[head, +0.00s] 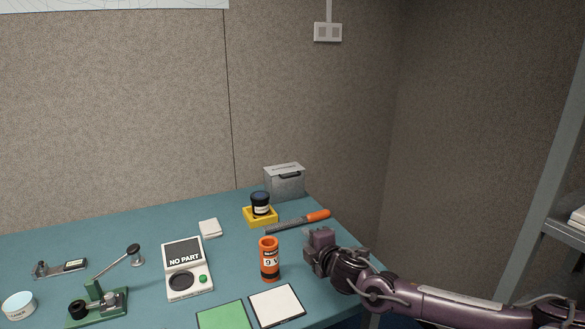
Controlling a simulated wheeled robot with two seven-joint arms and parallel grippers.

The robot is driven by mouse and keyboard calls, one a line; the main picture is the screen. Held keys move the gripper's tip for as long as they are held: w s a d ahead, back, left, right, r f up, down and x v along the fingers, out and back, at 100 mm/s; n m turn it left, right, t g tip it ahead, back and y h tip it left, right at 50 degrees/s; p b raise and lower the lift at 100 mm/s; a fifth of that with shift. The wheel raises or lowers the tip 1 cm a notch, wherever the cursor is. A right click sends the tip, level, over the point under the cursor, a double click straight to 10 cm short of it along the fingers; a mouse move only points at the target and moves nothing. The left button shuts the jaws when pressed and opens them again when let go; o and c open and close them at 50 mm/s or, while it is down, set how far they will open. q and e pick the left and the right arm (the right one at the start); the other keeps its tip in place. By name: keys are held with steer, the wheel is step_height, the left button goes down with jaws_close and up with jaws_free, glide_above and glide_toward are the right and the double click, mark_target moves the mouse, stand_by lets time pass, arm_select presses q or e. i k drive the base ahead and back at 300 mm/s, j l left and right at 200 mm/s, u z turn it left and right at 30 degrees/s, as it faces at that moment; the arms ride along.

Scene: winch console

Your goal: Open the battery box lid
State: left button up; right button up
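A grey box (285,187) with a lighter lid (285,168) stands at the back right of the table against the wall. It looks like the battery box, but its lettering is too small to read. The lid appears closed, with a dark slot or handle below its front edge. My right gripper (311,238) is over the table's right side, in front of the grey box and apart from it. Its fingers are small and partly hidden, so I cannot tell whether they are open. My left gripper is not in view.
An orange 9V cylinder (269,261) stands left of my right gripper. An orange-handled tool (318,215) and a dark jar (260,203) on a yellow stand (261,217) lie between gripper and box. A "NO PART" device (186,271) stands further left on the teal table (130,232).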

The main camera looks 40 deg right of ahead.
mark_target(279, 170)
steer(key=i+l, duration=0.4)
steer(key=l, duration=0.15)
steer(key=i+l, duration=0.4)
steer(key=l, duration=0.15)
